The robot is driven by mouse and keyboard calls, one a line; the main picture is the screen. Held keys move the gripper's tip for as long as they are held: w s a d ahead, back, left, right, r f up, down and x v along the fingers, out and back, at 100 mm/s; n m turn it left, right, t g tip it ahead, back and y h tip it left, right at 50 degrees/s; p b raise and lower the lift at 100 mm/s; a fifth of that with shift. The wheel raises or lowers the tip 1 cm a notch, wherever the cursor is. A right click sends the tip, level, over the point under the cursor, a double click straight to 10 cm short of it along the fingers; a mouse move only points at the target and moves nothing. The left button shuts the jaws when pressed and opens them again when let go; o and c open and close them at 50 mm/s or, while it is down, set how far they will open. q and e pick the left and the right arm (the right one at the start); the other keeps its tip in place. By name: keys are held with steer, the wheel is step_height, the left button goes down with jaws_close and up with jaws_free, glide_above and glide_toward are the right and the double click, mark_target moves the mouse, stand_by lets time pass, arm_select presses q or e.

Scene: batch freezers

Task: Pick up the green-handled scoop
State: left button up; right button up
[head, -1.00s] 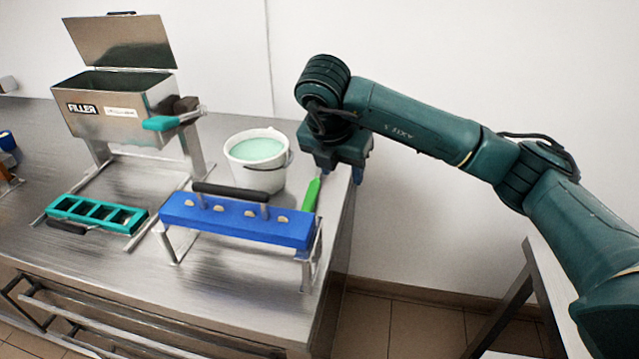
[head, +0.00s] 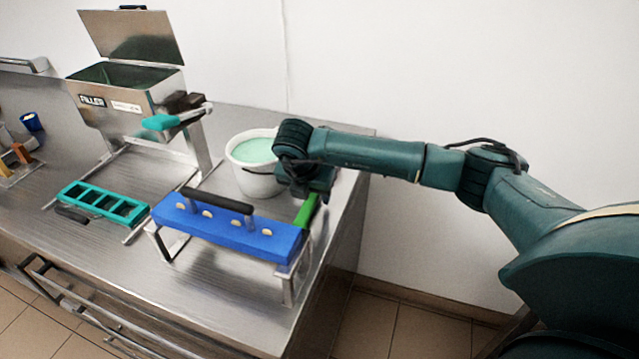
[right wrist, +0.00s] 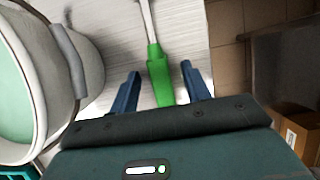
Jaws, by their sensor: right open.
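The green-handled scoop (right wrist: 158,76) lies on the steel table, its green handle between the two blue fingers of my right gripper (right wrist: 159,88) in the right wrist view. Its metal shank runs away toward the top of that view; the scoop's far end is out of frame. In the head view only part of the green handle (head: 306,210) shows, beside the blue mould's right end and just below my right gripper (head: 308,192). The right gripper is open, with a gap on each side of the handle. My left gripper is not in view.
A white bucket (head: 259,180) of pale green mix stands close left of my right gripper. A blue mould (head: 225,227) on a metal stand is in front. A teal mould (head: 103,204) and the filler (head: 112,106) are farther left. The table's right edge is near.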

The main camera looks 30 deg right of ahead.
jaws_close()
stand_by(0.5)
steer(key=shift+r, duration=0.15)
